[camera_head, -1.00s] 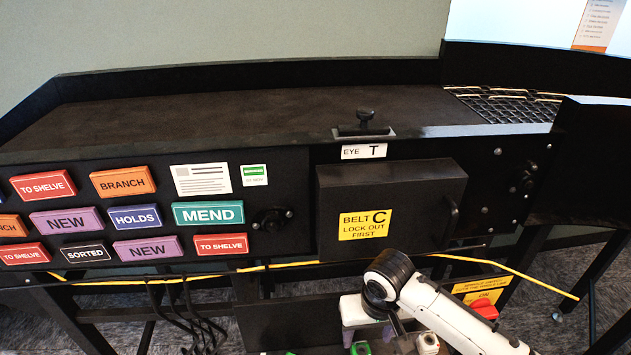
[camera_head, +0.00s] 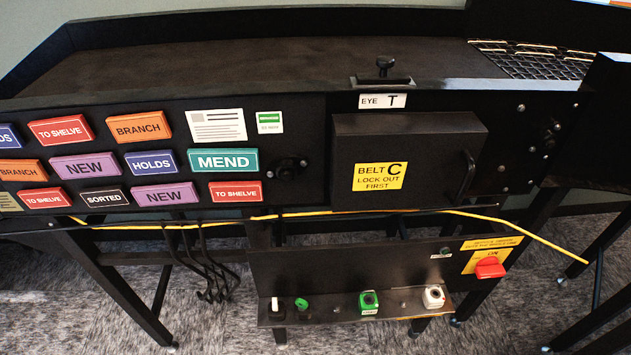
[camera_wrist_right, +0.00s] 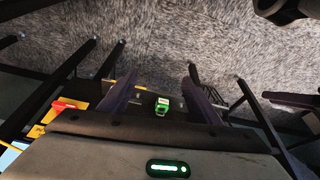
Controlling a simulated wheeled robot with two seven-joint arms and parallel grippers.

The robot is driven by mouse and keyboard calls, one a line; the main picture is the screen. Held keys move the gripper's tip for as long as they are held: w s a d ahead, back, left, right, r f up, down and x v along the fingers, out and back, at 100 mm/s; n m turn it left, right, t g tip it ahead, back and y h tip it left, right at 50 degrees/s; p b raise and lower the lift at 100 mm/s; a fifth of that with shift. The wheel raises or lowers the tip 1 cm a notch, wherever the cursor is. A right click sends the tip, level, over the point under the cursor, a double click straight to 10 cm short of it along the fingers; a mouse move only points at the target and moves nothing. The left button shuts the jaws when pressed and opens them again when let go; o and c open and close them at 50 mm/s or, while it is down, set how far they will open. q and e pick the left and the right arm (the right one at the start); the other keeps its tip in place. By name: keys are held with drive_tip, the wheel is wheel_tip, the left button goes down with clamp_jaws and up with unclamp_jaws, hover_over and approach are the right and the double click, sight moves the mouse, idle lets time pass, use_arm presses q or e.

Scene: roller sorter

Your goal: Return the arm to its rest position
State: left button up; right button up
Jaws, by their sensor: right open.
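My right gripper (camera_wrist_right: 160,88) shows in the right wrist view, with its two dark purple fingers spread wide apart and nothing between them touching either one. A green and white button (camera_wrist_right: 162,105) appears in the gap between the fingers, beyond them. Neither arm nor gripper shows in the head view.
The black sorter has a boxed cover (camera_head: 400,140) marked Belt C and a lower control panel (camera_head: 335,265). A red switch (camera_head: 490,267) is at its right. A shelf (camera_head: 335,313) carries a green button (camera_head: 369,301). Table legs (camera_head: 130,285) stand on grey carpet (camera_head: 215,325).

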drive_tip(key=w+a+f+t+y, duration=0.1)
drive_tip(key=a+f+t, duration=0.1)
drive_tip(key=f, duration=0.4)
drive_tip(key=w+a+f+t, duration=0.2)
drive_tip(key=f, duration=0.4)
drive_tip(key=shift+t+y, duration=0.4)
drive_tip(key=shift+f, duration=0.1)
